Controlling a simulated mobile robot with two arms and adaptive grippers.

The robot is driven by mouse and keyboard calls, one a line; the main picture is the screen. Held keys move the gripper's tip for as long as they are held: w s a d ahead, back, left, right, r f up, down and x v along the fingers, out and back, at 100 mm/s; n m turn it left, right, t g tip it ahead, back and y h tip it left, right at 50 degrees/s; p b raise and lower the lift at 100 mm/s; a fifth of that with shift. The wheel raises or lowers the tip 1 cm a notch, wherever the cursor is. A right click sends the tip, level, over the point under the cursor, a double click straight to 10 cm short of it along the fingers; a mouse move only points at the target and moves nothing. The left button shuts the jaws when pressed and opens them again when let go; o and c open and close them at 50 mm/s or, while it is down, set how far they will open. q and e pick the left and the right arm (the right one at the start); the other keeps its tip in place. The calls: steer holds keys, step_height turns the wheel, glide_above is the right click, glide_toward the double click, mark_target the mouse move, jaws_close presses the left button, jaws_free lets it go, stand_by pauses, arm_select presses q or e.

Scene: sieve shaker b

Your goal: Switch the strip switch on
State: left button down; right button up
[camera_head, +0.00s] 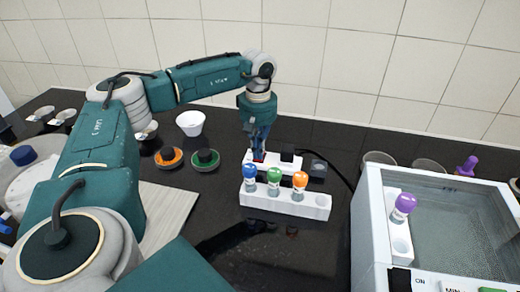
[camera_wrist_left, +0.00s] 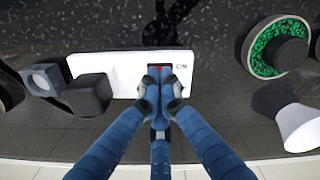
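The white power strip (camera_head: 272,160) lies on the dark worktop behind a white rack; it also shows in the left wrist view (camera_wrist_left: 118,65). Its switch (camera_wrist_left: 154,93) sits in a dark recess near one end, with some red visible beside an "ON" label (camera_wrist_left: 181,67). My left gripper (camera_head: 259,154) points down at this end of the strip. In the left wrist view its blue fingers (camera_wrist_left: 160,88) come together over the switch and cover most of it, with no object seen between them. Contact and the switch's position cannot be told. My right gripper is not in view.
The white rack (camera_head: 285,205) with blue, green and orange-topped items stands just in front of the strip. Orange (camera_head: 169,157) and green (camera_head: 205,159) dishes lie left; a large white-framed tank (camera_head: 367,215) stands right.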

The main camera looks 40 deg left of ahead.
arm_select(q)
step_height(320, 180, up, 7)
steer(key=p, duration=0.5)
steer(key=shift+p, duration=0.4)
stand_by(0.4)
